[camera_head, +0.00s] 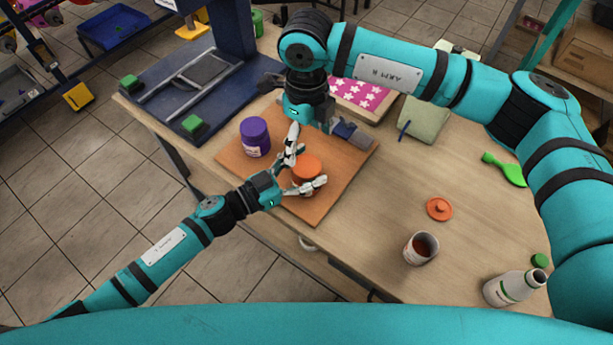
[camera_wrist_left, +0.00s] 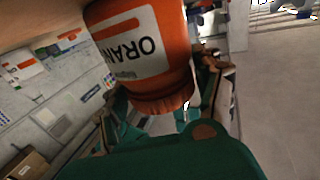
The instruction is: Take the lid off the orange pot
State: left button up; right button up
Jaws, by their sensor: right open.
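The orange pot (camera_head: 305,166) stands on the brown board, its orange top showing between my left gripper's fingers. In the left wrist view, the orange pot (camera_wrist_left: 150,60) looms close and upside down in the picture, its white label partly reading "ORAN" and its ridged orange lid (camera_wrist_left: 165,105) at the lower end. My left gripper (camera_head: 300,173) has a finger on either side of the pot and looks shut on it. My right gripper (camera_head: 320,122) is open, pointing down just behind the pot; its fingertips are partly hard to tell from the left ones.
A purple-lidded pot (camera_head: 256,138) stands on the brown board (camera_head: 340,178), left of the orange pot. A loose orange lid (camera_head: 439,209), an open cup of reddish-brown stuff (camera_head: 421,248) and a white bottle (camera_head: 514,288) are at the right. The blue press (camera_head: 190,90) is back left.

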aim_at(307, 165)
pick_arm(q)
grip_shut()
pick_arm(e)
jog(key=m, duration=0.4)
jog(key=shift+f, duration=0.1)
jog(key=shift+f+m, duration=0.3)
jog(key=shift+f, duration=3.6)
